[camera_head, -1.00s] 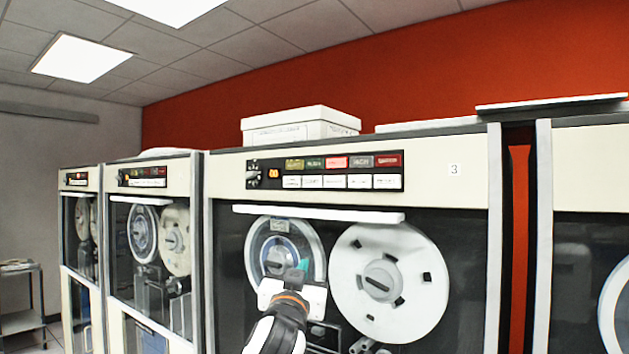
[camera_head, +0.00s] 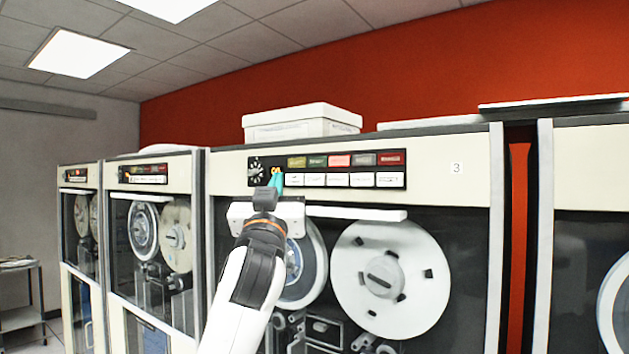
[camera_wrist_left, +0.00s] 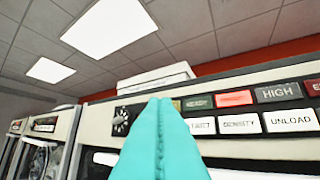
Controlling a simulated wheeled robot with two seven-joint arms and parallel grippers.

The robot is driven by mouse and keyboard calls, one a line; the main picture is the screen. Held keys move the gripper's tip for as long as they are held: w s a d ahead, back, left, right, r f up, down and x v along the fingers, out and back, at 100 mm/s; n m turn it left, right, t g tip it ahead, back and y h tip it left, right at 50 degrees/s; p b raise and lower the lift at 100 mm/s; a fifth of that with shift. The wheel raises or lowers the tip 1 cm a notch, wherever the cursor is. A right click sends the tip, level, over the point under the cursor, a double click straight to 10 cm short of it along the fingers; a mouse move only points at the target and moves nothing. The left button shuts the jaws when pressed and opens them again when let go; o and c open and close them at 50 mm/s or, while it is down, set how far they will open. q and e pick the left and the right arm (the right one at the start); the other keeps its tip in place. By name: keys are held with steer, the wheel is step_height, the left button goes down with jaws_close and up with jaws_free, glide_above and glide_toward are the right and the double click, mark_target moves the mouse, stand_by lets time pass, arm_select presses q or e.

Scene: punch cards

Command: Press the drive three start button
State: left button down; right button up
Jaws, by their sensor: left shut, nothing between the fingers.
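Drive three is the cream cabinet marked "3" (camera_head: 457,168) in the head view. Its black control panel (camera_head: 327,189) has a dial at the left, a row of coloured indicators and a row of white buttons below. My left gripper (camera_head: 276,182) is shut and empty, its teal fingertips in front of the panel's left part, near the dial and leftmost white button. In the left wrist view the shut teal fingers (camera_wrist_left: 160,105) cover part of the panel, with the density button (camera_wrist_left: 240,124) and unload button (camera_wrist_left: 290,121) to their right. Contact cannot be told. The start label is not readable. My right gripper is not in view.
A white handle bar (camera_head: 350,213) runs below the panel, above the glass and the large white tape reel (camera_head: 390,279). A white box (camera_head: 302,121) sits on top of the cabinet. Other drives stand at the left (camera_head: 150,250) and right.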

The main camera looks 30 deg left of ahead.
mark_target(306, 185)
arm_select(q)
steer(key=shift+w+d+p, duration=0.2)
steer(key=shift+w+p, duration=0.1)
steer(key=shift+w, duration=1.9)
steer(key=shift+w+d+p, duration=0.15)
steer(key=shift+w+p, duration=0.15)
steer(key=shift+w, duration=1.85)
steer(key=shift+w, duration=0.4)
steer(key=shift+w+d, duration=0.1)
steer(key=shift+w, duration=0.4)
steer(key=shift+s, duration=0.15)
steer(key=shift+s+b, duration=0.35)
steer(key=shift+s, duration=0.4)
steer(key=shift+s, duration=0.1)
